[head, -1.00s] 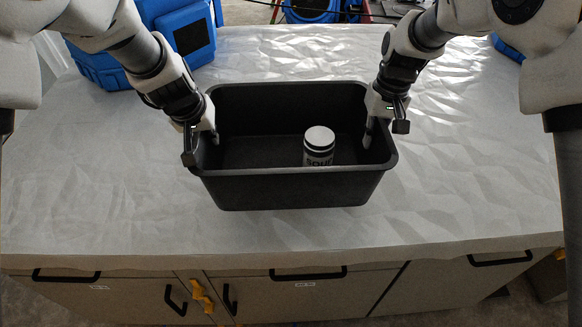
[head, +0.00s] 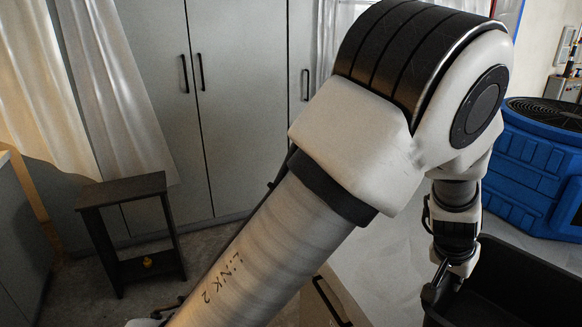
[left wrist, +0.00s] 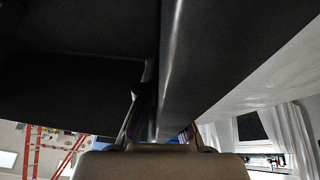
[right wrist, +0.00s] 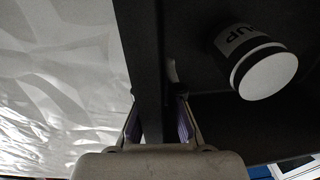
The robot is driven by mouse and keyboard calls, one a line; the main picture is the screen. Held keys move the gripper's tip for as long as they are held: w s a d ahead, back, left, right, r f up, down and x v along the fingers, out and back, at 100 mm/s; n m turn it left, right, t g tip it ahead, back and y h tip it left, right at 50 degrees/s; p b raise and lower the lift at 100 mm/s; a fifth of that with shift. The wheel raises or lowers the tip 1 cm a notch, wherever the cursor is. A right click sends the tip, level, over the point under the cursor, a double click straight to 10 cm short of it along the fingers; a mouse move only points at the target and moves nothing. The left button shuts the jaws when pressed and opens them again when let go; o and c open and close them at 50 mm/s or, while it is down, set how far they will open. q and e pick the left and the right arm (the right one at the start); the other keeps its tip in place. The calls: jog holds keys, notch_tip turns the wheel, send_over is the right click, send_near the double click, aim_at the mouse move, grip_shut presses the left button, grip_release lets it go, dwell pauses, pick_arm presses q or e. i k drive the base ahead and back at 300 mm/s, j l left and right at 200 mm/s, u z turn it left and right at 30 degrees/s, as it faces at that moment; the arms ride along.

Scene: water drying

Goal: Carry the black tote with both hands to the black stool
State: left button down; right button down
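The black stool (head: 122,190) stands on the floor at the left of the head view, upright, its top bare. The black tote (head: 520,283) shows only in part at the lower right of the head view. My left gripper (head: 440,285) is at the tote's near end; in the left wrist view its fingers are shut on the tote wall (left wrist: 172,70). In the right wrist view my right gripper (right wrist: 158,125) is shut on the opposite wall, one finger on each side. A can with a white lid (right wrist: 265,73) is inside the tote. My right arm is outside the head view.
Grey cabinets (head: 235,100) and a curtain (head: 115,90) stand behind the stool. A small yellow object (head: 147,262) is on the stool's lower shelf. A blue machine (head: 540,150) stands beyond the tote. Floor shows between stool and table; my arm hides part of it.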

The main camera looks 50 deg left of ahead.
aim_at(122, 188)
jog(key=u, duration=1.85)
jog(key=i+j+u, duration=0.45)
jog(key=i, duration=0.3)
jog(key=i+j+u, duration=0.2)
jog(key=i, duration=0.15)
jog(key=i+j, duration=0.15)
jog(key=i, duration=0.3)
jog(key=i+j, duration=0.15)
jog(key=i, duration=0.35)
jog(key=i+j, duration=0.15)
jog(key=i, duration=0.3)
jog(key=i+j, duration=0.15)
jog(key=i, duration=0.35)
jog(key=i+j, duration=0.15)
jog(key=i, duration=0.3)
